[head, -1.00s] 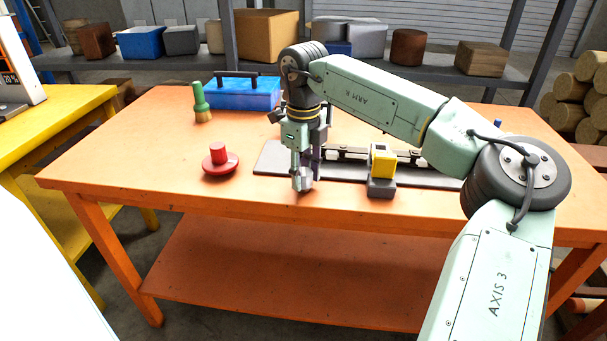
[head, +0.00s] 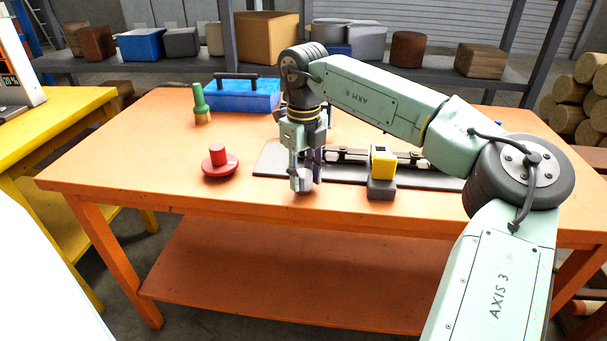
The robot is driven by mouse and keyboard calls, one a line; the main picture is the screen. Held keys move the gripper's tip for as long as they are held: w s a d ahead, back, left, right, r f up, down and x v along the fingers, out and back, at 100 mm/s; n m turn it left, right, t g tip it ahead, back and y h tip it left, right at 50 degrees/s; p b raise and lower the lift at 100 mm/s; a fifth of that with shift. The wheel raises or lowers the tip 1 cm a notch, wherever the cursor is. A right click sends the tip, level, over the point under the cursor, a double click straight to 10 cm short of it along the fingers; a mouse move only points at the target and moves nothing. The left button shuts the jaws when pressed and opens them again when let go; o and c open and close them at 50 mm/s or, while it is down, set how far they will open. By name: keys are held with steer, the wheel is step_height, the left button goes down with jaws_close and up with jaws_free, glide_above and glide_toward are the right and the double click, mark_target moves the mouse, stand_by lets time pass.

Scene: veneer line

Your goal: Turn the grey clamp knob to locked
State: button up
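My gripper (head: 305,182) points straight down at the left front part of a dark grey base plate (head: 268,162) on the orange table. A small light-grey shape shows at its fingertips. I cannot tell whether this is the grey clamp knob or part of the fingers. The fingers and wrist cover that spot, so the knob's pointer and any lock marking are hidden. The finger gap is too small to judge. A yellow block (head: 383,162) on a dark grey foot (head: 381,189) stands to the right of the gripper, at the plate's front edge.
A red knob-like piece on a round red base (head: 220,169) stands left of the gripper. A green-handled brush (head: 200,101) and a blue toolbox (head: 241,96) are farther back. The orange table (head: 130,170) is clear at front left. A grey shelf (head: 430,73) with boxes stands behind.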

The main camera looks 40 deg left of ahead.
mark_target(304, 173)
steer(key=o, duration=0.4)
steer(key=shift+r, duration=0.1)
step_height(304, 173, up, 12)
steer(key=shift+f, duration=0.1)
stand_by(0.4)
stand_by(0.4)
